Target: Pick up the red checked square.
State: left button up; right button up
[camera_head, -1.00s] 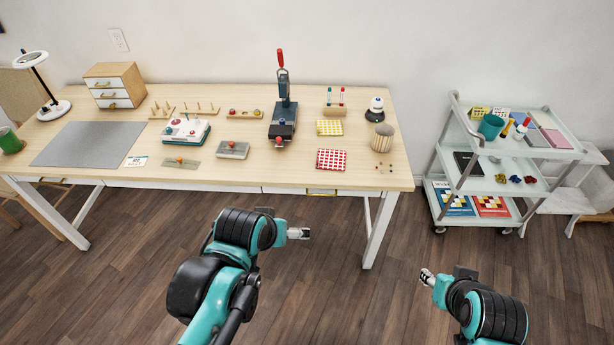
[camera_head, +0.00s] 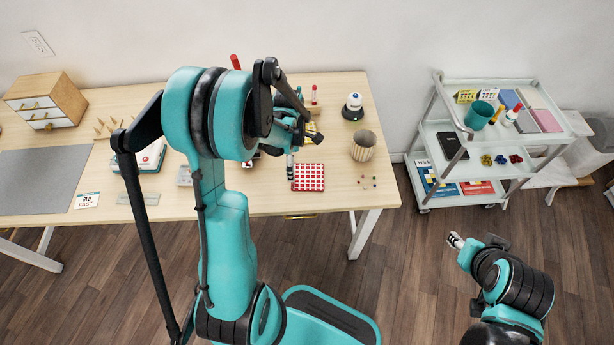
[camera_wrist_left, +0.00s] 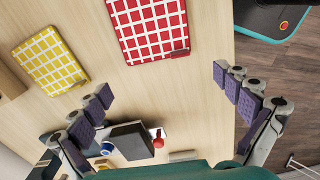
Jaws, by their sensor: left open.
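The red checked square (camera_head: 309,178) lies flat on the table near its front edge, right of the middle. It also shows at the top of the left wrist view (camera_wrist_left: 150,30), with a small red tab at its lower edge. My left gripper (camera_head: 303,151) is open and empty over the table, just behind and left of the square in the head view. In the left wrist view its fingers (camera_wrist_left: 165,95) are spread wide, with the square beyond them. My right gripper (camera_head: 455,241) hangs over the floor; its fingers are too small to read.
A yellow checked square (camera_wrist_left: 50,62) lies beside the red one. A striped cup (camera_head: 364,145) and small beads stand right of it. My left arm hides much of the table's middle. A shelf cart (camera_head: 433,135) stands to the right.

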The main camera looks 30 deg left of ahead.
aim_at(308, 175)
pick_arm(q)
notch_tip(308, 175, down, 2)
jog(key=shift+w+f+b, duration=0.1)
jog(key=shift+b, duration=0.2)
notch_tip(308, 175, down, 4)
jog(key=shift+w+r+b, duration=0.1)
jog(key=shift+r+b, duration=0.1)
jog(key=shift+b, duration=0.8)
jog(key=shift+f, duration=0.4)
jog(key=shift+r, duration=0.1)
jog(key=shift+c, duration=1.3)
jog(key=c, duration=1.8)
jog(key=shift+c, duration=0.3)
